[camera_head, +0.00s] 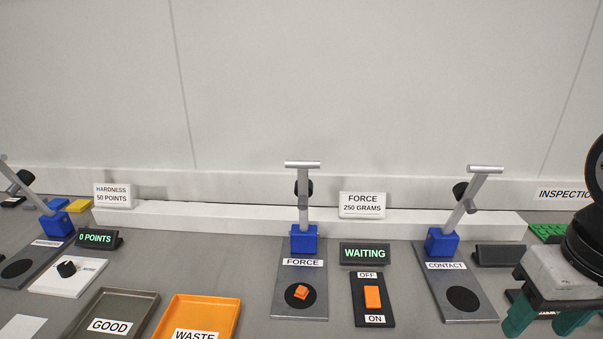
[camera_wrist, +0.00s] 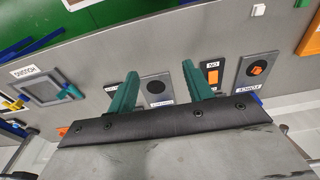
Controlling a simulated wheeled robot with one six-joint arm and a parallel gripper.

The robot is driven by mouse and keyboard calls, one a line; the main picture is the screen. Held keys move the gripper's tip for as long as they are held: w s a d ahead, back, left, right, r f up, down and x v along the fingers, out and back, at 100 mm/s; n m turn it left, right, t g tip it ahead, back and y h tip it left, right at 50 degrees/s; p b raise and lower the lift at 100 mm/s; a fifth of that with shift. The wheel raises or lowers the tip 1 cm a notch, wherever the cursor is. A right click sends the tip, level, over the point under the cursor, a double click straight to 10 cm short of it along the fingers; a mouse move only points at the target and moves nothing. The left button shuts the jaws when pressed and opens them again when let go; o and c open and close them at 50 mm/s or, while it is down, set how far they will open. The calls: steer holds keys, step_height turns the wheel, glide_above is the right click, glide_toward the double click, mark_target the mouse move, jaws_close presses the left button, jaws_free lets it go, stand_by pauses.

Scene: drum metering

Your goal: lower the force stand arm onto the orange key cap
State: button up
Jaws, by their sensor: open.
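The force stand (camera_head: 304,240) has a grey base plate, a blue block and a raised metal arm (camera_head: 303,190) with a crossbar on top. An orange key cap (camera_head: 301,292) lies on the black disc of its base. The key cap also shows in the wrist view (camera_wrist: 257,70), at the upper right. My gripper (camera_head: 545,320) is at the right edge of the head view, to the right of the contact stand and well apart from the force stand. In the wrist view its two green fingers (camera_wrist: 160,86) are spread, with nothing held between them.
A display (camera_head: 365,253) reads WAITING. An orange switch (camera_head: 372,297) sits between the force stand and the contact stand (camera_head: 443,243), whose arm is raised. An orange WASTE tray (camera_head: 228,305) and a GOOD tray (camera_head: 150,300) lie to the left. A white ledge (camera_head: 240,218) runs behind.

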mark_target(302, 164)
steer(key=shift+o, duration=0.3)
steer(key=o, duration=0.6)
steer(key=shift+a, duration=0.1)
steer(key=shift+c, duration=0.2)
steer(key=shift+o, duration=0.5)
steer(key=shift+a+f, duration=0.1)
steer(key=shift+a, duration=0.2)
steer(key=w+a+f+n+t+h, duration=0.1)
steer(key=w+a+n+t+h, duration=0.1)
steer(key=w+a+n+h, duration=0.35)
steer(key=w+a+f+n+t+h, duration=0.1)
steer(key=w+a+n+t+h, duration=0.1)
steer(key=w+n, duration=0.7)
steer(key=w+a+r+n+t+y, duration=0.3)
steer(key=a+n+t, duration=0.1)
steer(key=a+n, duration=0.3)
steer(key=w+a+r+n+t+y, duration=0.2)
steer(key=a+n+t, duration=0.2)
steer(key=a+n, duration=0.35)
steer(key=w+a+r+n+t+y, duration=0.3)
steer(key=a+n+t, duration=0.2)
steer(key=a+n, duration=0.2)
steer(key=shift+h, duration=0.25)
steer(key=w, duration=0.6)
steer(key=shift+w+a, duration=0.15)
steer(key=shift+w, duration=0.05)
